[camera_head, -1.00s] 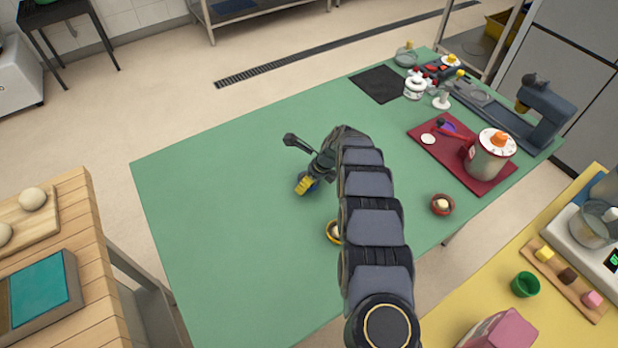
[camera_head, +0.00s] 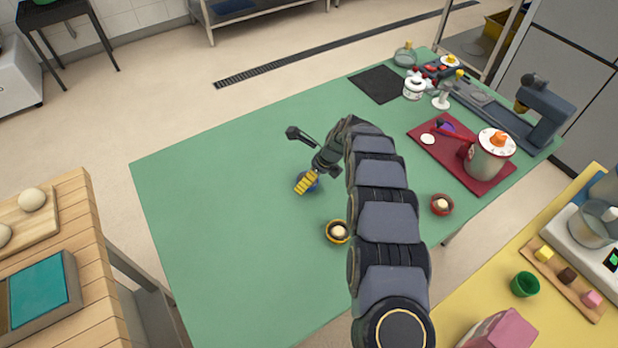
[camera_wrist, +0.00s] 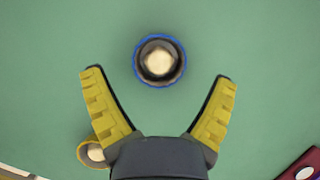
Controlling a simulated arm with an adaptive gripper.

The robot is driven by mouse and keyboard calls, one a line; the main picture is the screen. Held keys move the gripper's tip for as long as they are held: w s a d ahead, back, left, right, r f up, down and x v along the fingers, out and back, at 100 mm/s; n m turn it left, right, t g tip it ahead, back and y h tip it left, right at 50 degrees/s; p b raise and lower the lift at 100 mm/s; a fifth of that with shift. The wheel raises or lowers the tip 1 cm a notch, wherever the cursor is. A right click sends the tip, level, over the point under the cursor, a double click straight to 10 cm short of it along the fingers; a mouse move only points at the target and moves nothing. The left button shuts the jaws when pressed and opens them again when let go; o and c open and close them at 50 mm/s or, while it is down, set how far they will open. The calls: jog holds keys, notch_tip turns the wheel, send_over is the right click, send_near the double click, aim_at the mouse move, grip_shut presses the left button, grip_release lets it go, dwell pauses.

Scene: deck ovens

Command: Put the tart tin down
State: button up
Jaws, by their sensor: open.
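A blue-rimmed tart tin (camera_wrist: 137,62) with a pale round filling stands upright on the green table (camera_head: 230,210). It sits ahead of and between the spread yellow fingers of my gripper (camera_wrist: 160,78), with clear gaps on both sides. In the head view the blue tin (camera_head: 315,187) is mostly hidden behind my gripper (camera_head: 306,182). My gripper is open and holds nothing. A yellow tin (camera_head: 338,240) and a red tin (camera_head: 442,212), each with a pale filling, stand on the table to the right. The yellow tin (camera_wrist: 82,155) is partly covered by a finger in the wrist view.
A dark red board (camera_head: 480,186) with a large pot (camera_head: 488,155) lies at the table's right. A black mat (camera_head: 382,84) and a white jar (camera_head: 414,90) are at the far end. The table's left half is clear.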

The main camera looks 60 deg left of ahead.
jog(key=v, duration=0.9)
jog(key=shift+r, duration=0.15)
jog(key=shift+d, duration=0.1)
jog(key=w+d+r+n+h, duration=0.1)
jog(key=d+r+n, duration=0.1)
jog(key=d+r, duration=0.5)
jog(key=w+d+r+n, duration=0.1)
jog(key=d+r+n, duration=0.25)
jog(key=d, duration=0.85)
jog(key=w+d+r+n+h, duration=0.1)
jog(key=w+d+r+n, duration=0.1)
jog(key=d+r, duration=0.55)
jog(key=s+d+n+h, duration=0.1)
jog(key=s+d+n, duration=0.2)
jog(key=s+d, duration=0.6)
jog(key=s+d+n+h, duration=0.1)
jog(key=s+d+n, duration=0.2)
jog(key=s+d, duration=0.7)
jog(key=d, duration=0.5)
jog(key=shift+s+d+r, duration=0.2)
jog(key=shift+d+r, duration=0.15)
jog(key=shift+r, duration=0.05)
